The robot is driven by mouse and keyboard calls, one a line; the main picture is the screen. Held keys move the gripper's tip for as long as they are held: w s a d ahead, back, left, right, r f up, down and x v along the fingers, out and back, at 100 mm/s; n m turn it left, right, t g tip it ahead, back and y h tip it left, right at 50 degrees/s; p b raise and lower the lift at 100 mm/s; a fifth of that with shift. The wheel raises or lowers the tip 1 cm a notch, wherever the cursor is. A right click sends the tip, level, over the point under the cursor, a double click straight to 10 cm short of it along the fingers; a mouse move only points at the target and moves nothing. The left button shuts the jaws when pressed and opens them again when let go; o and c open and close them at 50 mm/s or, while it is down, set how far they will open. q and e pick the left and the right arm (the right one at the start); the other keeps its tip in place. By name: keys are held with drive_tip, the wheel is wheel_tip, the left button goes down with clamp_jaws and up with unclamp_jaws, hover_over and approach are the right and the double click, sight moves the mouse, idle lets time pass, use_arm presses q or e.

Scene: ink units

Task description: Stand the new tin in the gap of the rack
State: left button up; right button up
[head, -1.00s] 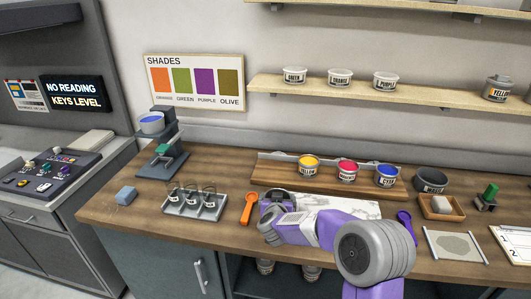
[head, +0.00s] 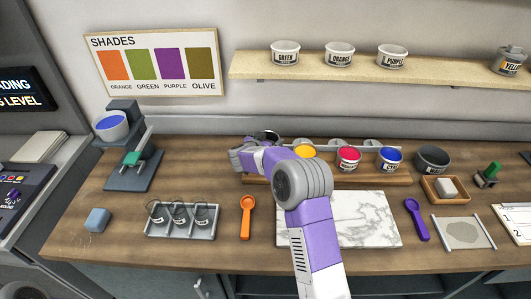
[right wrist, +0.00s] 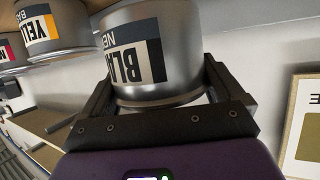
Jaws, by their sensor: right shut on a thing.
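The new tin (right wrist: 145,55) is a silver can with a label whose visible letters begin "BLA". My right gripper (right wrist: 160,100) is shut on it, with a dark finger on each side. In the head view the right gripper (head: 252,148) is at the left end of the rack; only a dark bit of the tin shows behind it. I cannot tell whether the tin touches the rack. My left gripper is not in view.
A marble slab (head: 360,220) lies in front of the rack. An orange scoop (head: 246,215) and a wire-clip tray (head: 180,221) lie left of it. A dark bowl (head: 432,158) stands right of the rack. A shelf (head: 310,73) with tins hangs above.

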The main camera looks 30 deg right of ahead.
drive_tip(key=shift+w+f+b, duration=0.15)
drive_tip(key=shift+f+b, duration=0.45)
drive_tip(key=shift+f, duration=1.95)
drive_tip(key=shift+f, duration=0.2)
drive_tip(key=o, duration=1.1)
drive_tip(key=shift+f, duration=0.1)
drive_tip(key=shift+a+r, duration=0.25)
drive_tip(key=shift+r, duration=0.1)
drive_tip(key=p+v, duration=0.1)
drive_tip(key=v, duration=1)
drive_tip(key=shift+s+a, duration=0.15)
drive_tip(key=shift+s, duration=0.2)
